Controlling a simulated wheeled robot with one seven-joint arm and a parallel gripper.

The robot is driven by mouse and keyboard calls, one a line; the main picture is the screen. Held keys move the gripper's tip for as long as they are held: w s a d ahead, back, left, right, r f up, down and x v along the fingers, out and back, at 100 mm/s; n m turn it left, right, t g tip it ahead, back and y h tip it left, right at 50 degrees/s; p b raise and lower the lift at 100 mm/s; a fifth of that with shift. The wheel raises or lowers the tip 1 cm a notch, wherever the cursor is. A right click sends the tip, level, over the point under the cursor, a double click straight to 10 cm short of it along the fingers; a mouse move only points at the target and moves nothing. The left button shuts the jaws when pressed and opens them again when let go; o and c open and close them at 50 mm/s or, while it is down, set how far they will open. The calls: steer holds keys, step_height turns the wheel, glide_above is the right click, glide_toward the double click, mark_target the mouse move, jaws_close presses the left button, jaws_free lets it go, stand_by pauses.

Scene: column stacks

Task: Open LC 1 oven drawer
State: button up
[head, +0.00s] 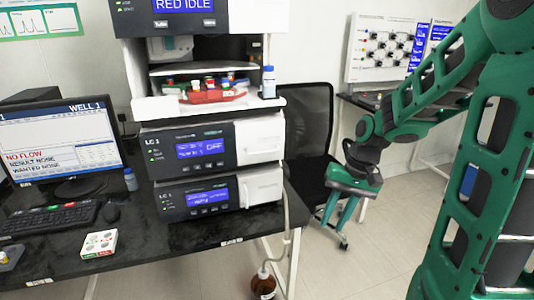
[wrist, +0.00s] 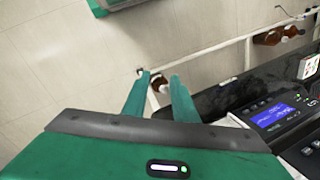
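Two stacked dark modules labelled LC 1 stand on the black bench in the head view. The upper LC 1 module (head: 188,150) and lower LC 1 module (head: 197,198) each have a blue screen and a white front panel at right. The upper white panel (head: 259,138) and lower white panel (head: 262,188) both look flush. I cannot tell which unit is the oven. My gripper (head: 337,218) hangs right of the stack, over the floor, apart from it. In the wrist view my gripper (wrist: 158,76) has its fingers apart with nothing between them.
An open bay with a red vial tray (head: 213,95) sits above the modules, with a bottle (head: 268,82) beside it. A black chair (head: 305,115) stands behind my gripper. A brown bottle (head: 263,284) is below the bench edge. The monitor (head: 62,140) is at left.

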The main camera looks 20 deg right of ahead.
steer(key=w+a+f+y, duration=0.2)
steer(key=w+a+y, duration=0.2)
steer(key=w, duration=0.4)
steer(key=m+t+y, duration=0.1)
steer(key=t+y, duration=0.5)
steer(key=y, duration=0.3)
glide_toward(266, 152)
steer(key=x, duration=1)
steer(key=shift+w+f, duration=0.1)
steer(key=shift+w, duration=0.2)
jaws_close()
steer(key=shift+f, duration=0.15)
